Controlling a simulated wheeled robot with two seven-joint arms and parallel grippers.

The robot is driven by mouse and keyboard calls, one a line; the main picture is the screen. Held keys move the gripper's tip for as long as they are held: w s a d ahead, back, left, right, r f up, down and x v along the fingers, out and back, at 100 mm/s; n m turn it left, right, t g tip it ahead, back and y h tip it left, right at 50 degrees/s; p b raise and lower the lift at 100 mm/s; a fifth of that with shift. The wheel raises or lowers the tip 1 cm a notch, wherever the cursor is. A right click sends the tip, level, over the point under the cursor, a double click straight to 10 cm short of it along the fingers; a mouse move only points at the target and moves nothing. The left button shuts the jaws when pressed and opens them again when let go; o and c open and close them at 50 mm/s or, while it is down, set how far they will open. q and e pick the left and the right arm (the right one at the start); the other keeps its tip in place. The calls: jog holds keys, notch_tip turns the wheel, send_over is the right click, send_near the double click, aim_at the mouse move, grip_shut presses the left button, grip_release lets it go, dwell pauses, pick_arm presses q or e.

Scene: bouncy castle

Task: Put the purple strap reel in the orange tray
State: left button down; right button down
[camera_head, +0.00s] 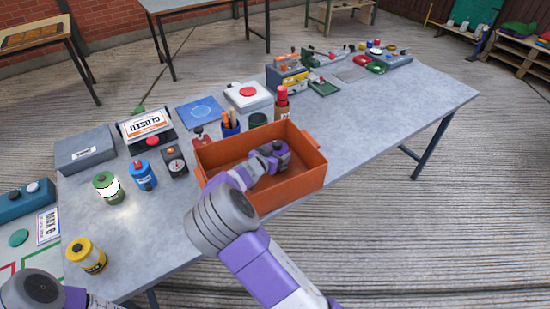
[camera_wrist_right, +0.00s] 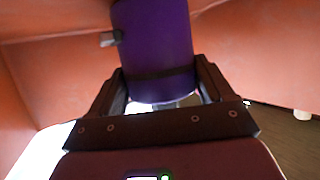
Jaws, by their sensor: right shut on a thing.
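The orange tray (camera_head: 300,183) is an open box near the front edge of the grey table, and its walls fill much of the right wrist view (camera_wrist_right: 250,50). My right gripper (camera_wrist_right: 160,92) reaches down into the tray. It is shut on the purple strap reel (camera_wrist_right: 155,40), a purple cylinder with a dark band and a small grey tab, which sits between the two dark fingers. In the head view my wrist and gripper mostly hide the reel. I cannot tell whether the reel touches the tray floor. Only part of my left arm shows at the lower left; its gripper is out of view.
Behind the tray stand a red-capped bottle (camera_head: 282,102) and a blue cup of pens (camera_head: 230,125). Left of it are a blue canister (camera_head: 144,175), a green one (camera_head: 108,187) and a yellow one (camera_head: 86,254). The table right of the tray (camera_head: 385,115) is clear.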

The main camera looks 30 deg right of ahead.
jog(key=shift+f, duration=0.15)
grip_release()
jog(key=shift+f, duration=0.1)
jog(key=shift+r, duration=0.25)
jog(key=p+v, duration=0.4)
jog(key=v, duration=0.8)
